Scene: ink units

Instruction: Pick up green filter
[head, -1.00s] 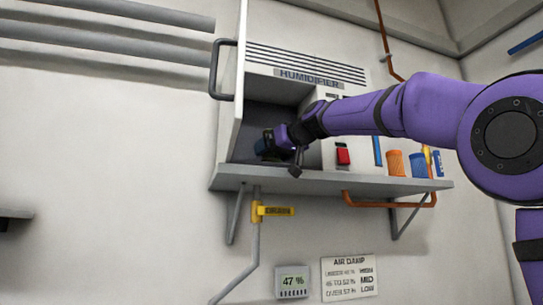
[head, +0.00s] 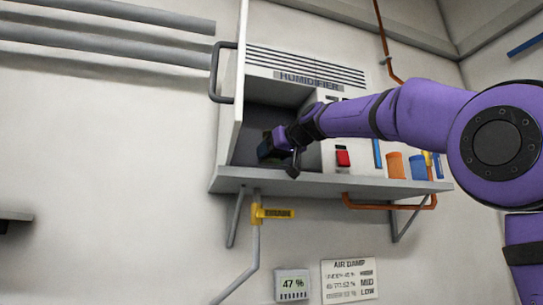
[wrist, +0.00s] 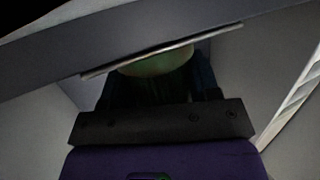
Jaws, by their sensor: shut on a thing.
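The green filter (wrist: 155,64) shows in the wrist view as a dim, rounded green top between the dark fingers. Most of it is in shadow or hidden. My gripper (wrist: 158,84) is shut on it. In the head view my gripper (head: 271,148) is inside the open compartment of the humidifier (head: 308,73), near its lower part. I cannot make out the filter in the head view.
The humidifier's door (head: 230,100) with its dark handle stands open at the left. An orange filter (head: 394,165) and a blue filter (head: 418,167) stand on the shelf (head: 330,180) at the right. A red switch (head: 343,158) is beside the compartment.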

